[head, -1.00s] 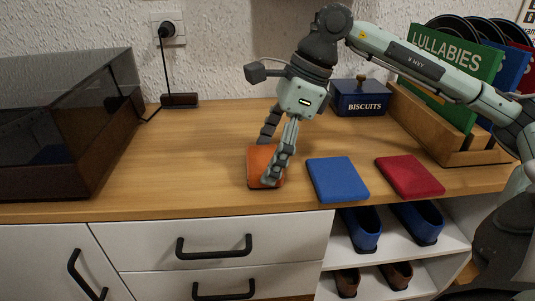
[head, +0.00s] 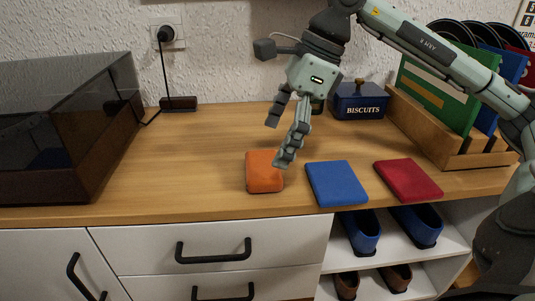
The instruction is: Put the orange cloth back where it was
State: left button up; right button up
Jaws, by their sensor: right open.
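The orange cloth (head: 264,172) is a small folded square lying flat on the wooden cabinet top, left of a blue folded cloth (head: 336,183) and a red folded cloth (head: 408,179). My right gripper (head: 278,145) is open and empty above the orange cloth. One fingertip hangs over the cloth's right edge in the picture, and the other is behind it to the upper left. My left gripper is not in view.
A box with a dark clear lid (head: 64,130) stands at the left. A blue biscuit tin (head: 359,101) and a wooden record rack (head: 430,135) stand at the back right. The wooden top (head: 185,160) is bare left of the orange cloth. Shoes sit on shelves below.

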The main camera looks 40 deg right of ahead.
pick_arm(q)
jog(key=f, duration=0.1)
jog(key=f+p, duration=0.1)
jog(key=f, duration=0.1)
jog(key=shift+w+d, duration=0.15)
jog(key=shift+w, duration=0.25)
pick_arm(e)
jog(key=v, duration=0.8)
jog(key=shift+a+f, duration=0.1)
jog(key=shift+a, duration=0.05)
